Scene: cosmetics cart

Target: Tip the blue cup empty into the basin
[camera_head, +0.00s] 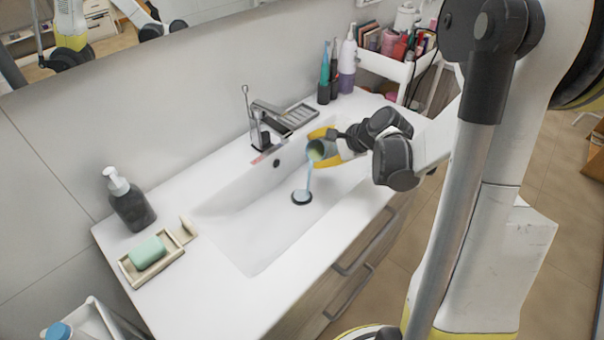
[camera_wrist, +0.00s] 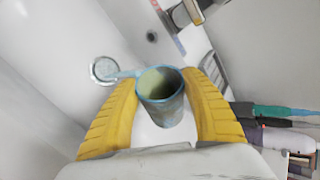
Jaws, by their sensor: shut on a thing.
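My gripper (camera_head: 324,149) is shut on the blue cup (camera_head: 316,151) and holds it over the basin (camera_head: 262,218). In the head view the cup is tilted, its mouth toward the lower left, and a pale blue stream (camera_head: 308,180) falls from its rim to the dark drain (camera_head: 302,197). In the wrist view the cup (camera_wrist: 160,90) sits between the two yellow fingers. Its inside looks greenish, and the stream (camera_wrist: 124,75) runs from its rim toward the drain (camera_wrist: 104,69). How much liquid is left inside cannot be told.
The faucet (camera_head: 268,115) stands behind the basin, close to my gripper. A soap dispenser (camera_head: 129,200) and a soap dish (camera_head: 151,270) with green soap (camera_head: 148,252) are at the left. Toothbrushes and bottles (camera_head: 347,66) stand at the back, near a white cart (camera_head: 386,67).

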